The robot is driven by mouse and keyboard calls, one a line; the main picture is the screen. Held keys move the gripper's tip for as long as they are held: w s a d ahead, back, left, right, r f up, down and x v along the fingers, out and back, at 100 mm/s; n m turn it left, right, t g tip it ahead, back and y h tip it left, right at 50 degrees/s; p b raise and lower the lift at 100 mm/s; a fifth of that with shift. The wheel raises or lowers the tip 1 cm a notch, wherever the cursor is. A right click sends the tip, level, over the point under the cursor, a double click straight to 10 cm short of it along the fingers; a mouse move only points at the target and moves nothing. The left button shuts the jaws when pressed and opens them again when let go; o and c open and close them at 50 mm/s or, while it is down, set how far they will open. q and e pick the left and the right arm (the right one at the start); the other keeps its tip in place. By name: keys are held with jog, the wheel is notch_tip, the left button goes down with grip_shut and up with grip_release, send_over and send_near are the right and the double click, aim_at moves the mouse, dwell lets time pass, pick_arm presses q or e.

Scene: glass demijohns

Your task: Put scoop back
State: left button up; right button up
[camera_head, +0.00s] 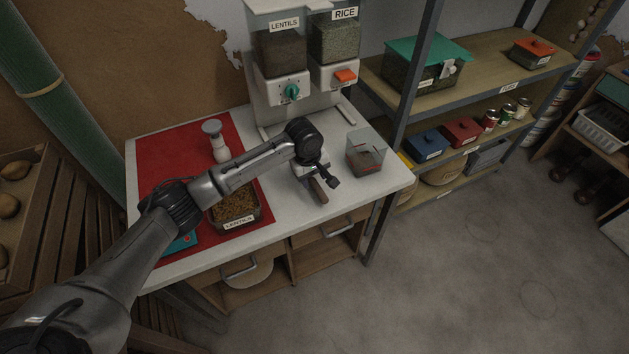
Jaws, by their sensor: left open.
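My left gripper (322,184) reaches across the table from the left and points down near the front edge, jaws open. A small brown piece (318,192) shows right at its fingertips, low over the tabletop; it looks like the scoop's handle. The rest of the scoop is hidden or too small to make out, and I cannot tell whether the fingers touch it. A tray labelled LENTILS (235,208), filled with brown lentils, sits at the red mat's front right, partly behind my left arm. My right gripper is not in view.
A clear bin (366,153) with dark contents stands right of the gripper. Behind are the lentils dispenser (282,60) and rice dispenser (335,45). A white shaker-like object (216,140) stands on the red mat (165,150). Shelving (480,85) stands to the right.

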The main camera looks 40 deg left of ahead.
pick_arm(q)
notch_tip(320, 180, up, 8)
jog(key=s+p, duration=0.1)
jog(key=shift+a+f+p, duration=0.15)
jog(key=shift+a+p, duration=0.1)
jog(key=shift+p, duration=0.1)
dwell(0.3)
